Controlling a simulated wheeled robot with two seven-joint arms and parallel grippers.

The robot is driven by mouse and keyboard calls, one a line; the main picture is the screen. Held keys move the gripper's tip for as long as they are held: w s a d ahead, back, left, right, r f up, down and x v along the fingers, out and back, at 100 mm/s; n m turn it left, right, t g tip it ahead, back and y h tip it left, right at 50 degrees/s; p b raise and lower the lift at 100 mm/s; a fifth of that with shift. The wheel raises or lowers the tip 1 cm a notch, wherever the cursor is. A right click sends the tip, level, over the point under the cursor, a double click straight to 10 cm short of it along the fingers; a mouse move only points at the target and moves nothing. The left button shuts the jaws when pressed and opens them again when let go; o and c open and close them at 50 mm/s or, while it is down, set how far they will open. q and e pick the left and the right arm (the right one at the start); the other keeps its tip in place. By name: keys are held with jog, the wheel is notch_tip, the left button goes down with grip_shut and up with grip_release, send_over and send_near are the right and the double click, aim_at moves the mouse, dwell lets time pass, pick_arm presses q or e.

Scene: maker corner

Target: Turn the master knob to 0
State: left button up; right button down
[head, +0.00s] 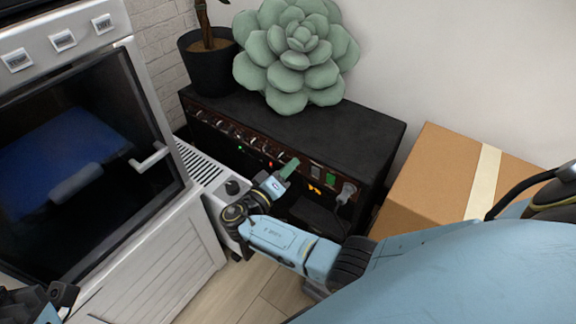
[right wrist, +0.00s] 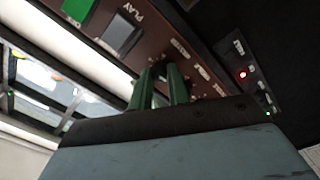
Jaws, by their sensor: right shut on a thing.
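The black amplifier (head: 330,140) stands against the wall with a row of knobs (head: 240,138) along its brown front panel. My right gripper (head: 291,165) reaches this panel near its right part. In the right wrist view its two green fingers (right wrist: 160,78) are closed around a small knob on the panel, beside the PLAY button (right wrist: 120,35). I take this to be the master knob; the fingers hide most of it and its pointer, so its setting cannot be read. My left gripper (head: 48,303) shows only partly at the bottom left corner, away from the amplifier.
A green succulent cushion (head: 292,55) and a dark plant pot (head: 208,65) stand on the amplifier. A cardboard box (head: 430,175) is to its right. A white oven-like cabinet (head: 150,245) with a dark glass door and handle (head: 150,158) stands at left.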

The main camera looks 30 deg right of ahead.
pick_arm(q)
jog(key=shift+w+d+f+g+y+p, duration=0.25)
jog(key=shift+w+g+p, duration=0.3)
jog(key=shift+w+g, duration=0.3)
jog(key=shift+w+d+f+g+y+p, duration=0.2)
jog(key=shift+w+f+g+y+p, duration=0.15)
jog(key=shift+w+g+p, duration=0.3)
jog(key=shift+w+d+f+g+y+p, duration=0.25)
jog(key=shift+w+g+p, duration=0.2)
jog(key=shift+w+g, duration=0.5)
pick_arm(e)
jog(key=shift+n, duration=5.5)
pick_arm(q)
jog(key=shift+f+g, duration=0.2)
jog(key=shift+g, duration=0.05)
pick_arm(e)
jog(key=shift+f+n, duration=0.1)
jog(key=shift+n, duration=0.2)
jog(key=c, duration=1.3)
grip_release()
jog(key=shift+c, duration=0.2)
pick_arm(q)
jog(key=shift+f, duration=0.1)
pick_arm(e)
jog(key=v, duration=1.3)
jog(key=shift+s, duration=0.35)
